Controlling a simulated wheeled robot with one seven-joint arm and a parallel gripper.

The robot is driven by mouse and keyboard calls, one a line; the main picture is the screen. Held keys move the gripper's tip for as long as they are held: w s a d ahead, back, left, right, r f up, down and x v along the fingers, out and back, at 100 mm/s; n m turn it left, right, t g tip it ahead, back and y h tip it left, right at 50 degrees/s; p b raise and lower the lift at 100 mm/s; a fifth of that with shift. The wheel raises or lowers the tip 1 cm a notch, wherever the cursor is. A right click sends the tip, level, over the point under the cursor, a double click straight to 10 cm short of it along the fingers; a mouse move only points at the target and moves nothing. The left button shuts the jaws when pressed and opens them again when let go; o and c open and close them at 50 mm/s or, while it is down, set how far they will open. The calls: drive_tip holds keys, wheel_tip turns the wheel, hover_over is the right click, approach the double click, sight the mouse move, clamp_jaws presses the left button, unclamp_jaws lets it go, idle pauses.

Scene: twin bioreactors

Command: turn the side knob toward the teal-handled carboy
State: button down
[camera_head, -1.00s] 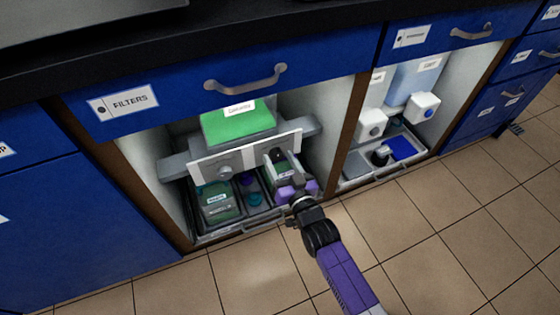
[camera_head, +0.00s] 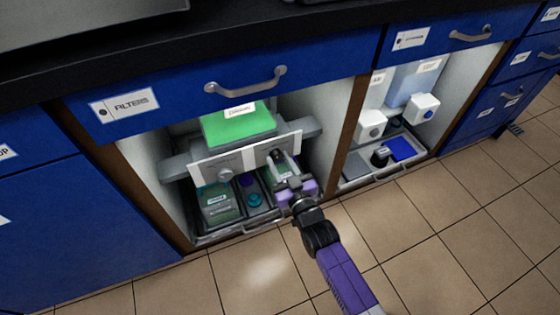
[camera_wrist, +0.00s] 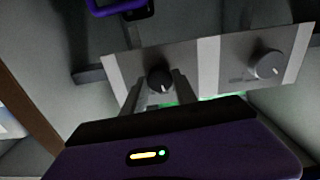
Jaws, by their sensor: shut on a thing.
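A pale panel (camera_head: 250,157) spans the front of the left cabinet bay. It bears a black side knob (camera_head: 278,154) on the right and a grey knob (camera_head: 225,175) on the left. In the wrist view, which is turned over, the black knob (camera_wrist: 160,79) is between my fingertips and the grey knob (camera_wrist: 268,64) is at right. My gripper (camera_wrist: 160,82) is shut on the black knob. A greenish carboy with a teal-looking top (camera_head: 218,204) stands below the grey knob. My gripper partly hides the space below the black knob.
A green-topped unit (camera_head: 238,126) sits behind the panel. A purple cap (camera_head: 248,180) and a teal cap (camera_head: 255,200) lie in the grey tray (camera_head: 232,231). A brown post (camera_head: 347,140) borders the bay on the right. The tiled floor in front is clear.

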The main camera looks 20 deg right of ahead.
drive_tip(key=n, duration=0.5)
drive_tip(key=shift+n+b, duration=0.35)
drive_tip(key=shift+n, duration=0.35)
drive_tip(key=c, duration=1)
unclamp_jaws()
drive_tip(key=shift+o, duration=0.2)
drive_tip(key=s+p, duration=0.3)
drive_tip(key=s, duration=0.5)
